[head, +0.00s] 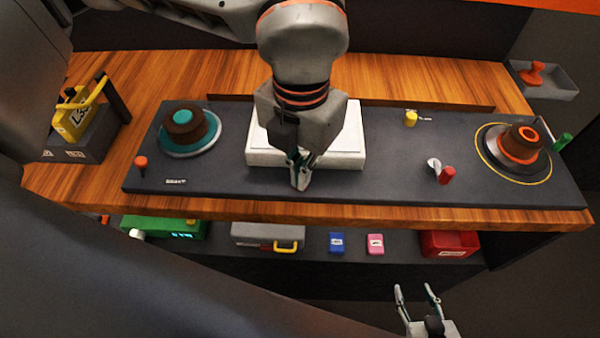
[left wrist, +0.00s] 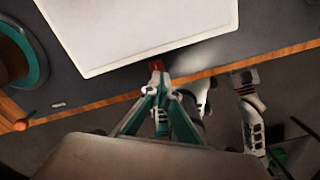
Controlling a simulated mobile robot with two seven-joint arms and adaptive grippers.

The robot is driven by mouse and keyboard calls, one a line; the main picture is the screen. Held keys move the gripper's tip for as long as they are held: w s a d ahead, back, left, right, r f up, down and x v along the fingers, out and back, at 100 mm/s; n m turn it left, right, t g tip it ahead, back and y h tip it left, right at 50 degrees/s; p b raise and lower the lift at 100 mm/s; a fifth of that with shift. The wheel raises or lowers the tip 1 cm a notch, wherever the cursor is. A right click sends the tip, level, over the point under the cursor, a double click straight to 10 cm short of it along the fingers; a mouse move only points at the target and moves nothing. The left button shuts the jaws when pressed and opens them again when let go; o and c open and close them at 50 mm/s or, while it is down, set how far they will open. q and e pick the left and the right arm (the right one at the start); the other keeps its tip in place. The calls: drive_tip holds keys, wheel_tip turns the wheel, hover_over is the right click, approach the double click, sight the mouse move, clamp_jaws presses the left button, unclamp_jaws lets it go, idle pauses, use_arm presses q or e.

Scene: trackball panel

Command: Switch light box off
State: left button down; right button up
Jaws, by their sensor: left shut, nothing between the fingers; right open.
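The light box (head: 348,150), a flat white box, sits on the dark panel in the middle of the head view, partly hidden by my left arm. Its pale top also shows in the left wrist view (left wrist: 140,25); I cannot tell whether it is lit. My left gripper (head: 300,184) is shut and empty, pointing down at the box's front edge. In the left wrist view, its fingertips (left wrist: 159,84) are close to a small red part (left wrist: 157,65) by that edge; contact is unclear. My right gripper (head: 418,290) is open, low in front of the bench.
On the panel (head: 220,178), a brown-and-teal knob (head: 186,124) stands left and an orange-and-black one (head: 522,141) right. An orange-topped stick (head: 141,162), a red cylinder (head: 447,176) and a yellow cylinder (head: 411,118) stand up.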

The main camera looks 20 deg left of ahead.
use_arm(q)
drive_tip(key=shift+r+p, duration=0.6)
drive_tip(key=shift+r, duration=0.95)
drive_tip(key=shift+r+p, duration=0.7)
drive_tip(key=shift+r, duration=1.2)
use_arm(e)
drive_tip(key=r, duration=0.1)
drive_tip(key=w+r, duration=0.1)
drive_tip(key=r, duration=0.1)
drive_tip(key=shift+r, duration=0.3)
drive_tip(key=shift+s, duration=0.1)
